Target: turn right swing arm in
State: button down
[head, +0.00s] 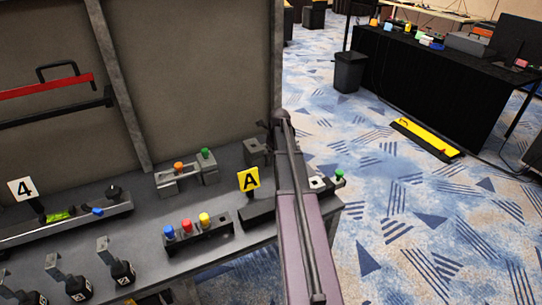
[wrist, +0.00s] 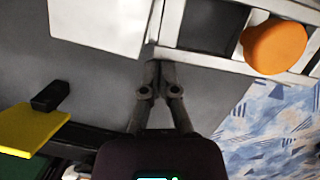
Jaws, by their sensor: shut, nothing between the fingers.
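No part that I can surely name as the right swing arm shows; my arm covers the right side of the bench in the head view. My gripper (wrist: 158,68) is shut and empty in the wrist view, its tips over a grey surface beside a pale frame (wrist: 215,57). An orange round knob (wrist: 275,46) is on the frame, to the right of the tips. A white plate (wrist: 97,20) is at the upper left. I cannot tell whether the tips touch anything. The fingertips cannot be made out in the head view.
The grey bench (head: 140,220) carries coloured buttons (head: 187,226), a yellow "A" tag (head: 248,180) and a "4" tag (head: 20,189). A grey upright panel (head: 195,75) stands behind. Open carpet (head: 390,225) lies right, with a black-draped table (head: 425,80) beyond.

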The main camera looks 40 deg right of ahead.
jog(key=shift+w, duration=0.15)
dwell(0.4)
jog(key=shift+s+a, duration=0.15)
jog(key=shift+s, duration=0.7)
jog(key=s, duration=0.1)
jog(key=s+r+p, duration=0.1)
jog(key=shift+s+a, duration=0.2)
jog(key=shift+s, duration=0.1)
jog(key=p+v, duration=0.8)
jog(key=shift+a+r+p, duration=0.3)
jog(key=shift+r+p, duration=0.05)
jog(key=shift+r, duration=0.05)
jog(key=shift+s, duration=0.1)
jog(key=shift+a, duration=0.1)
